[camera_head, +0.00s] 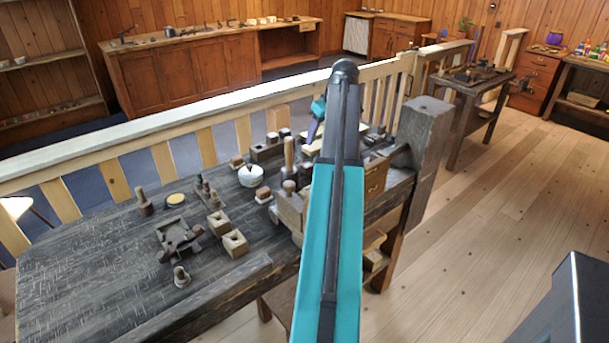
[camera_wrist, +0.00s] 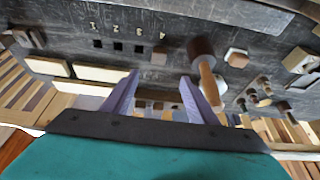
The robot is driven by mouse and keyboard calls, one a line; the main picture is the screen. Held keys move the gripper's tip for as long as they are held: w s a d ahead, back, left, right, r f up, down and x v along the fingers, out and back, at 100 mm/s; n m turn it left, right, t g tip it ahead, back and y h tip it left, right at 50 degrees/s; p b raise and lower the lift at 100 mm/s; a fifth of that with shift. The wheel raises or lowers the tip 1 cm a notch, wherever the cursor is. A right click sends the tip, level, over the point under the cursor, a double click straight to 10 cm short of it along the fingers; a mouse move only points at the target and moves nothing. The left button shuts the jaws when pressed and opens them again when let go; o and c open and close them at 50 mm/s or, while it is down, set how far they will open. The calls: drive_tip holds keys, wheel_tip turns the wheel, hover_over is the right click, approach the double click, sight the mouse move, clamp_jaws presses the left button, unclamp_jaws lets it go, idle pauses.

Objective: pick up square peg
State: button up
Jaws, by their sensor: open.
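In the wrist view my gripper (camera_wrist: 160,76) is open, its two purple fingers spread with nothing held between the tips. A small grey-brown square block (camera_wrist: 158,57) shows just beyond the fingertips, in line with several dark square holes (camera_wrist: 118,47) under a row of marks; it may be the square peg, but I cannot tell surely. Small dark brown pieces (camera_wrist: 158,105) also show between the fingers, lower in the picture. In the head view my arm hides most of that area; part of my gripper (camera_head: 313,128) shows above the dark workbench (camera_head: 100,275).
A mallet-like wooden piece (camera_wrist: 205,75) lies close beside the right finger. A pale hexagonal piece (camera_wrist: 237,57) is further right. Pale flat bars (camera_wrist: 102,74) lie left of the fingers. In the head view, several wooden blocks and a white round pot (camera_head: 251,175) crowd the bench; its left front is clear.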

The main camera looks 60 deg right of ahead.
drive_tip(key=shift+b+x, duration=0.35)
drive_tip(key=shift+x, duration=0.5)
drive_tip(key=shift+w+r, duration=0.1)
drive_tip(key=p, duration=0.1)
approach(307, 165)
drive_tip(key=shift+x, duration=1.25)
drive_tip(key=shift+w, duration=0.1)
drive_tip(key=shift+p+x, duration=0.7)
drive_tip(key=shift+x, duration=1.9)
drive_tip(key=shift+d, duration=0.15)
